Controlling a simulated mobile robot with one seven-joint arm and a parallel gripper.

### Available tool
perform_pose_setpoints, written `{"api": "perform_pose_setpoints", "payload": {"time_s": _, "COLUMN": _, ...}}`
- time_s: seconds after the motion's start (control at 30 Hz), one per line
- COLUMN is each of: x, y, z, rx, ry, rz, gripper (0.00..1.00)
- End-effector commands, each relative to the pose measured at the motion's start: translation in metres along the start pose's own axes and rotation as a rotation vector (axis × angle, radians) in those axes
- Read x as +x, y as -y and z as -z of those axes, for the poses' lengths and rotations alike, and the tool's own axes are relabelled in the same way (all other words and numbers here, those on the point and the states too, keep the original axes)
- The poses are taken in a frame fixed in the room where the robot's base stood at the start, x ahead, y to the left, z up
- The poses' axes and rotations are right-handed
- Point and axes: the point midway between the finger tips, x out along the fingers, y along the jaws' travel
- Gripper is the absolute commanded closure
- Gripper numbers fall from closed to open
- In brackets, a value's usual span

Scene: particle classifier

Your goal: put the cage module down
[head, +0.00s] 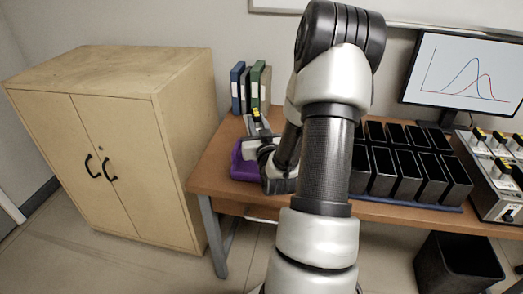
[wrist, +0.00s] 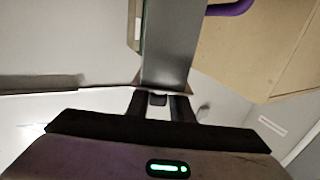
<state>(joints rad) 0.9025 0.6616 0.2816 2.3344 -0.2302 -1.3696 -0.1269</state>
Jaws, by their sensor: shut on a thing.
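The cage module (head: 257,123) shows in the head view as a small upright piece with a yellow and black top, at the left end of the desk. My gripper (head: 263,146) is shut on it. In the wrist view the module is a grey slab (wrist: 168,48) extending away from the fingertips of my gripper (wrist: 157,102). A purple tray (head: 240,168) is under and beside the gripper on the desk; part of its rim also shows in the wrist view (wrist: 232,8). My arm hides part of the tray. I cannot tell whether the module touches it.
Several binders (head: 249,88) stand behind the gripper. Several black bins (head: 408,178) fill the desk right of my arm. A machine with similar yellow-topped modules (head: 497,172) and a monitor (head: 468,75) are at the right. A wooden cabinet (head: 130,140) stands left of the desk (head: 225,137).

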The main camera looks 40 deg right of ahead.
Motion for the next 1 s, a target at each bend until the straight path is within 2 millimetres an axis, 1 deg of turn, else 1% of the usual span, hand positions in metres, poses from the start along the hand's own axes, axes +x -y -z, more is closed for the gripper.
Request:
{"api": "perform_pose_setpoints", "payload": {"time_s": 0.03, "x": 0.0, "y": 0.0, "z": -0.01, "rx": 0.001, "ry": -0.001, "rz": -0.001, "gripper": 1.0}}
{"api": "perform_pose_setpoints", "payload": {"time_s": 0.1, "x": 0.0, "y": -0.001, "z": -0.017, "rx": 0.0, "ry": -0.003, "rz": -0.001, "gripper": 1.0}}
{"api": "perform_pose_setpoints", "payload": {"time_s": 0.27, "x": 0.0, "y": 0.0, "z": -0.027, "rx": 0.0, "ry": -0.003, "rz": 0.0, "gripper": 1.0}}
{"api": "perform_pose_setpoints", "payload": {"time_s": 0.4, "x": 0.0, "y": 0.0, "z": -0.048, "rx": 0.0, "ry": -0.001, "rz": 0.0, "gripper": 1.0}}
{"api": "perform_pose_setpoints", "payload": {"time_s": 0.5, "x": 0.0, "y": 0.0, "z": -0.058, "rx": 0.0, "ry": -0.004, "rz": 0.0, "gripper": 1.0}}
{"api": "perform_pose_setpoints", "payload": {"time_s": 0.77, "x": 0.001, "y": 0.0, "z": -0.058, "rx": -0.002, "ry": -0.005, "rz": 0.0, "gripper": 1.0}}
{"api": "perform_pose_setpoints", "payload": {"time_s": 1.0, "x": 0.0, "y": 0.0, "z": -0.064, "rx": -0.002, "ry": -0.005, "rz": 0.0, "gripper": 1.0}}
